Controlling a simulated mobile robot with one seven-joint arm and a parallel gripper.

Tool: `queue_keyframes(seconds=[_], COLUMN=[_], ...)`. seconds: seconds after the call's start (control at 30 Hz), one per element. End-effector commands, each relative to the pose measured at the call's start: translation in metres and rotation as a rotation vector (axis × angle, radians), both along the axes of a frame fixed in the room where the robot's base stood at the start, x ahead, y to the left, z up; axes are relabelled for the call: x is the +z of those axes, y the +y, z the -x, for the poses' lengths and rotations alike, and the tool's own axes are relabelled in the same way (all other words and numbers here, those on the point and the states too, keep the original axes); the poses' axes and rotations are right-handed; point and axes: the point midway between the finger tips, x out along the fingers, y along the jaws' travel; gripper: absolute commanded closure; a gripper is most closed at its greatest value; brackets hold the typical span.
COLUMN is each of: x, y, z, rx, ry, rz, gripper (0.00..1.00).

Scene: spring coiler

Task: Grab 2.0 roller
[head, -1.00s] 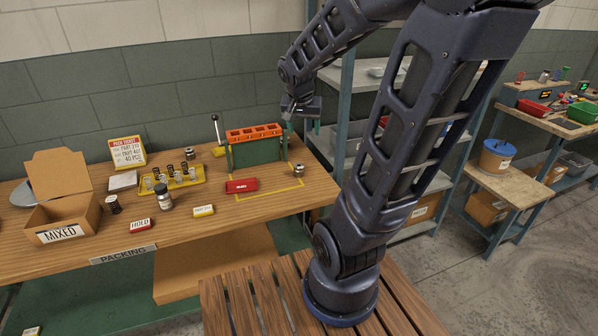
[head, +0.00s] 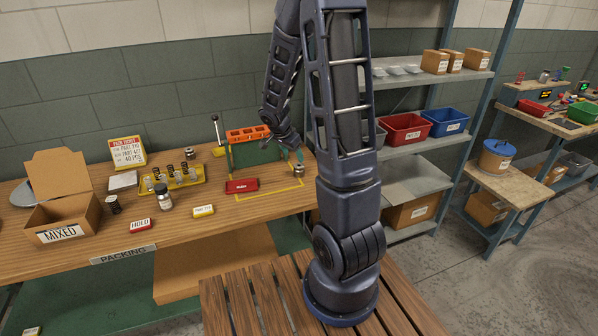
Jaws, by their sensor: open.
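A small metallic cylinder, which may be the 2.0 roller (head: 299,171), stands at the right end of the bench, by the yellow outline. Any marking on it is too small to read. A similar small metal piece (head: 189,153) stands farther back, left of the green and orange fixture (head: 247,148). My gripper (head: 298,155) is open, just above and behind the right-hand cylinder, at the fixture's right side. It points downward. The gap between its fingers and the cylinder is hard to judge.
The fixture, with a lever (head: 216,130), stands close left of my gripper. A red block (head: 242,186) lies in front of it. A yellow tray (head: 173,182) of springs, a white-capped jar (head: 163,196) and an open box (head: 62,212) sit left. A shelf rack (head: 425,142) stands right.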

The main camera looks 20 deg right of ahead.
Motion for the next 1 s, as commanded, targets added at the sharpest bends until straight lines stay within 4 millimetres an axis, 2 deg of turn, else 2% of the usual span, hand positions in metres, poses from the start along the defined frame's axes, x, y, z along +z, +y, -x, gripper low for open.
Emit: queue_keyframes(seconds=[0.4,0.77,1.0], x=[-0.042,-0.059,-0.083], y=[-0.015,-0.023,-0.034], z=[-0.009,-0.014,-0.025], rx=[-0.005,-0.003,-0.003], ry=[0.001,0.001,0.003], rz=[0.001,0.0,0.001], gripper=[0.36,0.36,0.36])
